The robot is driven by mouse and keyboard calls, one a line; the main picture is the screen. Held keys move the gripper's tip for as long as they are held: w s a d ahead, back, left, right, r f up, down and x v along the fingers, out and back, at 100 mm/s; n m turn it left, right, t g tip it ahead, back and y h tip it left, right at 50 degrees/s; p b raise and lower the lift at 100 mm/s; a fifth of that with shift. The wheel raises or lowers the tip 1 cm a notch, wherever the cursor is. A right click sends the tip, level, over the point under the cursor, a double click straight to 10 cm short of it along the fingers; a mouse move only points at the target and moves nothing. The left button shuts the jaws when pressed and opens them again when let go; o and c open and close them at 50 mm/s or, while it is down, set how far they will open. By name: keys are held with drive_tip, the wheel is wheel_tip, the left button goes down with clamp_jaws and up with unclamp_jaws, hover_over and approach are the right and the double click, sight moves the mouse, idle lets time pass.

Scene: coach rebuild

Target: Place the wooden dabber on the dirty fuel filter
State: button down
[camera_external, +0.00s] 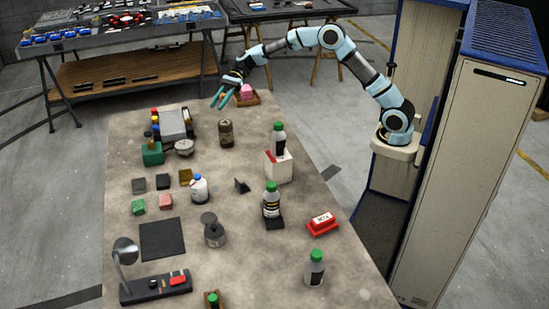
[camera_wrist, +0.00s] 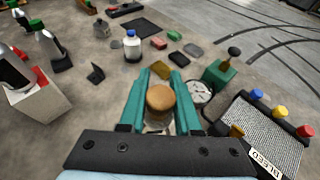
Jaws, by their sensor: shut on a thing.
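My gripper (camera_external: 217,100) is above the far part of the table (camera_external: 285,225). In the wrist view its teal fingers (camera_wrist: 166,82) are closed around the wooden dabber (camera_wrist: 159,97), whose round tan top shows between them. The dabber is too small to make out in the external view. A brown cylinder, which looks like the dirty fuel filter (camera_external: 226,134), stands upright on the table below and slightly right of the fingertips. It is apart from the gripper. I cannot make it out in the wrist view, where the dabber and fingers cover that area.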

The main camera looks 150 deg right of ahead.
sight(221, 126)
drive_tip(key=shift+w+f+p, duration=0.1)
drive_tip(key=shift+f+p, duration=0.6)
drive_tip(key=shift+f, duration=3.25)
drive_tip(key=c, duration=0.6)
unclamp_jaws()
drive_tip(key=shift+f, duration=0.15)
drive_tip(key=shift+r, duration=0.25)
drive_tip(key=b+v, duration=0.2)
drive_tip(key=v, duration=1)
drive_tip(key=shift+b, duration=0.3)
